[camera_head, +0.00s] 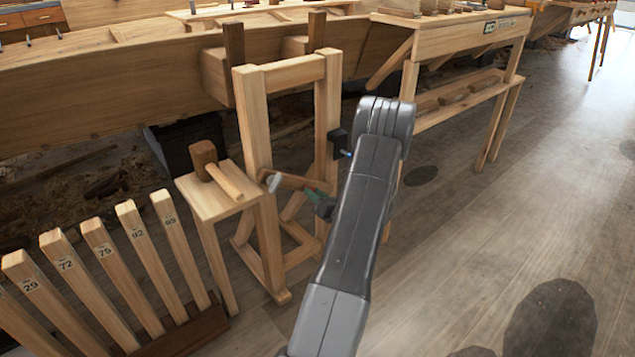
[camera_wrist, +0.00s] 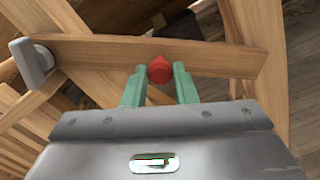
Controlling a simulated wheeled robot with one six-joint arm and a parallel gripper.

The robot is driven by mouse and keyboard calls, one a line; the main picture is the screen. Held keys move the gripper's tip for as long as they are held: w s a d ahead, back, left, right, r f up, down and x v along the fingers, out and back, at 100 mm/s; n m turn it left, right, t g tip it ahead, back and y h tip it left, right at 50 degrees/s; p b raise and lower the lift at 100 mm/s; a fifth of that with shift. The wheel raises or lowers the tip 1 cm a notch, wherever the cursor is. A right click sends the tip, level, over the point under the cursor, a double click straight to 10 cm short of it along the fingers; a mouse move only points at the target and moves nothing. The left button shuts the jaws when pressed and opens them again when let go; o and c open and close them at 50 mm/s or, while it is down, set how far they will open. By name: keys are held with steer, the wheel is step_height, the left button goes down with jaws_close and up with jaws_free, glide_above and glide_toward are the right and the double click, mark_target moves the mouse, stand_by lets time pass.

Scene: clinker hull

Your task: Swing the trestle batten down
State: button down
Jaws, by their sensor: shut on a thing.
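The trestle (camera_head: 246,130) is an upright pale wooden frame standing in front of the hull. Its batten (camera_head: 300,181) is a darker wooden bar lying across the frame, nearly level in the head view. In the wrist view the batten (camera_wrist: 215,58) runs across the top, with a grey metal piece (camera_wrist: 30,62) at its left end. A red knob (camera_wrist: 160,70) sits on the batten's face. My gripper (camera_head: 317,192) reaches in from the right, and its green fingers (camera_wrist: 159,84) are shut on the red knob, one on each side. My arm hides part of the frame's right side.
A small stool (camera_head: 213,204) with a mallet (camera_head: 205,160) stands close left of the trestle. A rack of numbered wooden strips (camera_head: 135,240) is at lower left. A workbench (camera_head: 450,38) stands behind right. Open floor lies to the right.

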steer(key=s+a+f+m+p, duration=0.2)
steer(key=s+a+f+m, duration=0.4)
steer(key=a+m, duration=0.3)
steer(key=shift+s+a+f+m, duration=0.2)
steer(key=shift+s+a+m, duration=0.25)
steer(key=shift+m, duration=0.45)
steer(key=shift+s+d, duration=0.1)
steer(key=shift+s, duration=0.05)
steer(key=c, duration=1.2)
jaws_free()
steer(key=shift+o, duration=0.2)
steer(key=p+v, duration=0.2)
steer(key=v, duration=1.1)
steer(key=shift+s+d, duration=0.25)
steer(key=shift+s, duration=0.05)
